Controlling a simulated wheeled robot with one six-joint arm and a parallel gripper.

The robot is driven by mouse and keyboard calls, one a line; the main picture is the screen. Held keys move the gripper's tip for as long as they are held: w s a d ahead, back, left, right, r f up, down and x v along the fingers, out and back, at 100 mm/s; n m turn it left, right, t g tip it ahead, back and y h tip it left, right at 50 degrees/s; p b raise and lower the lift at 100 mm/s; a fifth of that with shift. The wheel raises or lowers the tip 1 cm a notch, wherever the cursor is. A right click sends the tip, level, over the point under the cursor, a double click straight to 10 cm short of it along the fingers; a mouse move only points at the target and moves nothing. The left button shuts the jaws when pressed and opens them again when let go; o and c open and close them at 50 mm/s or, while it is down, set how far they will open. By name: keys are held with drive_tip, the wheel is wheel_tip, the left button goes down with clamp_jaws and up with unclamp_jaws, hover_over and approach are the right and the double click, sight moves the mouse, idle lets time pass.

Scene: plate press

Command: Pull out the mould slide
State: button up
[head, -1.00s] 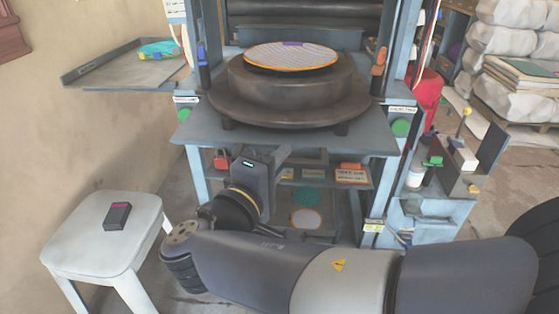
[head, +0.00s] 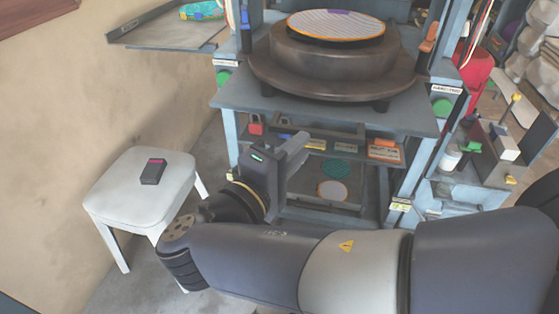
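The press stands ahead, with a blue-grey table (head: 330,112). On it rests a heavy dark round mould (head: 335,65). A striped, orange-rimmed disc (head: 335,25) with a purple mark lies on top of the mould. I cannot tell which part is the slide, and no slide handle is clear to me. My gripper (head: 296,150) is in front of the press, below the table's front edge, pointing towards the lower shelf. It appears to touch nothing. I see it from the side and cannot tell whether its fingers are apart.
A white stool (head: 125,195) with a small dark box (head: 153,171) stands at left. A side tray (head: 165,35) juts out at upper left. Green buttons (head: 442,108) flank the table. A lower shelf holds a red padlock (head: 256,124) and labels. A side bench (head: 455,185) stands at right.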

sight(316, 129)
drive_tip(key=shift+p+v, duration=0.35)
drive_tip(key=shift+v, duration=1.9)
drive_tip(key=shift+w+d, duration=0.1)
drive_tip(key=shift+b+x, duration=1.25)
drive_tip(key=shift+x, duration=4.05)
